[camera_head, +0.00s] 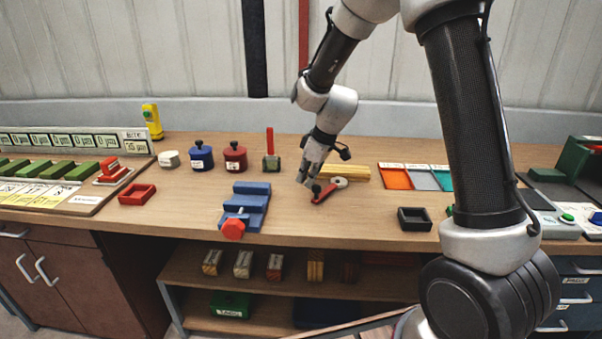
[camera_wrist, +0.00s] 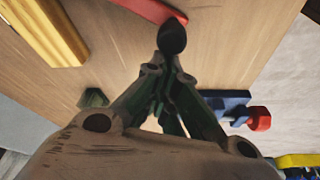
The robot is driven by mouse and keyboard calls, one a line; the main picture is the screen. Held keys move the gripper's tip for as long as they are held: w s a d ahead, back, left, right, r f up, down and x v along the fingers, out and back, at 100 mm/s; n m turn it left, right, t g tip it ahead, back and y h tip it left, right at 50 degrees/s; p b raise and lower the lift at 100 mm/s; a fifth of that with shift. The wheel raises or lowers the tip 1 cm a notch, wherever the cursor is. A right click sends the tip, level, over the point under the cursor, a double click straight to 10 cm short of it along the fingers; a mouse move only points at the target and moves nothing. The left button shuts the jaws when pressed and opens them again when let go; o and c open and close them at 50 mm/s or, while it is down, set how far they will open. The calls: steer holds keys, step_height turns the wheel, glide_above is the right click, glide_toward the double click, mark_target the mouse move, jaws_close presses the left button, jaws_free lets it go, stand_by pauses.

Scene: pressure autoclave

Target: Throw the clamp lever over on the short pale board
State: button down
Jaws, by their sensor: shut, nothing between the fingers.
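The short pale board (camera_head: 352,173), a yellowish wooden piece, lies on the bench behind my gripper. It also shows at the upper left of the wrist view (camera_wrist: 45,38). A red lever (camera_head: 325,195) with a grey round pivot lies low in front of the board; how it joins the board is not clear. The lever's black knob (camera_head: 316,188) is at its near left end. My gripper (camera_head: 311,182) points down, shut and empty, close above the knob. In the wrist view the knob (camera_wrist: 172,36) appears just beyond the fingertips (camera_wrist: 165,68); contact cannot be told.
A blue stepped block (camera_head: 253,198) with a red hexagonal knob (camera_head: 232,229) stands to the left. A green block (camera_head: 271,164) with an upright red handle is behind. A black open tray (camera_head: 414,219) lies to the right. Bench between is clear.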

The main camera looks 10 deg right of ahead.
steer(key=s+d+n+g, duration=0.1)
steer(key=s+d+n, duration=0.1)
steer(key=s+d+n+y, duration=0.1)
steer(key=s+d+n, duration=0.1)
steer(key=s+n, duration=0.1)
steer(key=shift+n+g, duration=0.3)
steer(key=shift+g, duration=0.1)
steer(key=shift+s+d, duration=0.4)
steer(key=shift+d, duration=0.35)
steer(key=shift+a, duration=0.4)
steer(key=a, duration=0.3)
steer(key=shift+w+a+r, duration=0.1)
steer(key=shift+w, duration=0.2)
steer(key=v, duration=1)
steer(key=shift+w, duration=0.1)
